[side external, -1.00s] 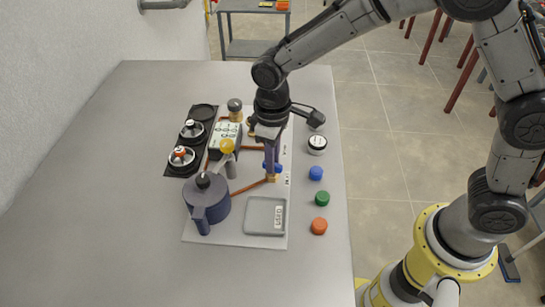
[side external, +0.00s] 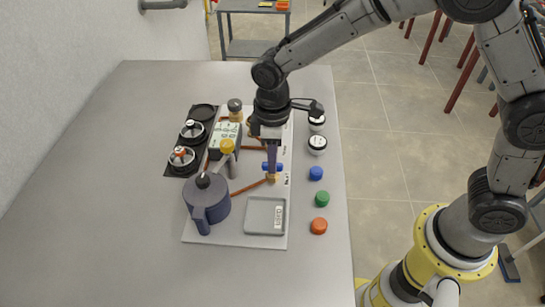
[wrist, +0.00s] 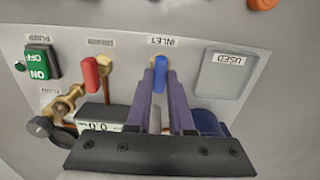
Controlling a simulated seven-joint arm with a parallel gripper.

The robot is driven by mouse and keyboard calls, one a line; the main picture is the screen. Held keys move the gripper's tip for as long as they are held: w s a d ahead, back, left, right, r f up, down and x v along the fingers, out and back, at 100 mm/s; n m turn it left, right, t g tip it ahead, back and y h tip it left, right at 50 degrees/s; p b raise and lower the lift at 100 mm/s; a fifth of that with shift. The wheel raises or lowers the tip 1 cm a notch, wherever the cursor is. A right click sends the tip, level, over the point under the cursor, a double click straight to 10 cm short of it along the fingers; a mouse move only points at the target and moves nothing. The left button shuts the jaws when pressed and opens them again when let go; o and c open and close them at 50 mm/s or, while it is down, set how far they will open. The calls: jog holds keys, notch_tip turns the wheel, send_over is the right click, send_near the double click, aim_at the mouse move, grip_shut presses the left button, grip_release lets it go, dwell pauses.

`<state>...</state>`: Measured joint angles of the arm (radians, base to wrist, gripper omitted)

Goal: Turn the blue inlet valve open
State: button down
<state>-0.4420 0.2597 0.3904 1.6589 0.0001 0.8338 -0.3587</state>
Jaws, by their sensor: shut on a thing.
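The blue inlet valve handle (side external: 264,166) is at the right side of the white board, on a brass valve body. In the wrist view the blue handle (wrist: 160,73) is below the INLET label, between my two purple fingers. My gripper (side external: 272,172) points down over the valve and is shut on the handle. In the wrist view my gripper (wrist: 161,80) has a finger on each side of the handle, whose long side runs along the fingers. Much of the brass body is hidden by my fingers.
A red drain handle (wrist: 90,75) and a green ON switch (wrist: 40,62) are left of the valve in the wrist view. A grey USED tray (side external: 265,216), a dark blue-grey pot (side external: 207,205) and a yellow-topped post (side external: 226,146) stand nearby. Coloured caps (side external: 317,173) line the table's right edge.

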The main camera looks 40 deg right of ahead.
jog(key=shift+w+r, duration=0.1)
jog(key=shift+r, duration=0.05)
jog(key=c, duration=0.8)
grip_release()
notch_tip(320, 180, up, 14)
